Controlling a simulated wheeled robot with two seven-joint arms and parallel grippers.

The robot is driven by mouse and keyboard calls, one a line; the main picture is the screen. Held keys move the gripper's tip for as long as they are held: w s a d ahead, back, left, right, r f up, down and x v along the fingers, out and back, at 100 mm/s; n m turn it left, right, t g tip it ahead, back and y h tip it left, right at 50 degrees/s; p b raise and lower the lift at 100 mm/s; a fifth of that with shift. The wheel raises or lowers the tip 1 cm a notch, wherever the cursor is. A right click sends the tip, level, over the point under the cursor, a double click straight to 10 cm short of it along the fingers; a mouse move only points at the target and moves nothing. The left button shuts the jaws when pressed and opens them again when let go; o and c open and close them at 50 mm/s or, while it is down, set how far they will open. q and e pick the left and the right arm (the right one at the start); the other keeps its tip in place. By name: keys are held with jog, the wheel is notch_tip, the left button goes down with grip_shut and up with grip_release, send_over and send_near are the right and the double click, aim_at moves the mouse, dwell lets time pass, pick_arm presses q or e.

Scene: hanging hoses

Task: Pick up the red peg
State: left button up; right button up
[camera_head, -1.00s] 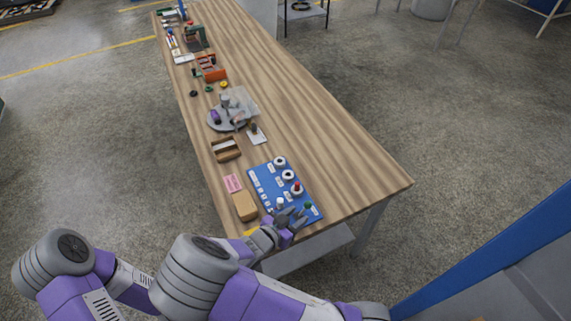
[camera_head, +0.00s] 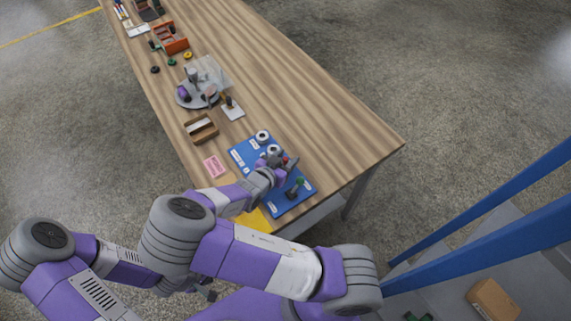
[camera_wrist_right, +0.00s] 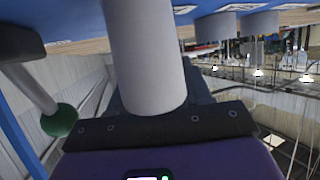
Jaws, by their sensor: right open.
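The blue board (camera_head: 289,201) lies at the near end of the wooden table. A small red tip (camera_head: 285,159), apparently the red peg's, shows beside my right gripper (camera_head: 275,161) in the head view. The rest of the peg is hidden by the gripper. My right gripper is open over the board; whether its fingers surround the peg cannot be told. A green-topped peg (camera_head: 299,181) stands nearer me; a green ball on a grey rod (camera_wrist_right: 60,120) shows in the right wrist view. A pale cylinder (camera_wrist_right: 145,55) fills the middle there. My left gripper does not show.
White round holders (camera_head: 263,137) stand on the board's far part. A pink card (camera_head: 214,167) and a brown wooden box (camera_head: 201,128) lie left of it. A grey disc with parts (camera_head: 196,94) is farther off. The table's right side (camera_head: 330,130) is clear.

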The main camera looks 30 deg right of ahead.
grip_shut()
jog(key=shift+r, duration=0.15)
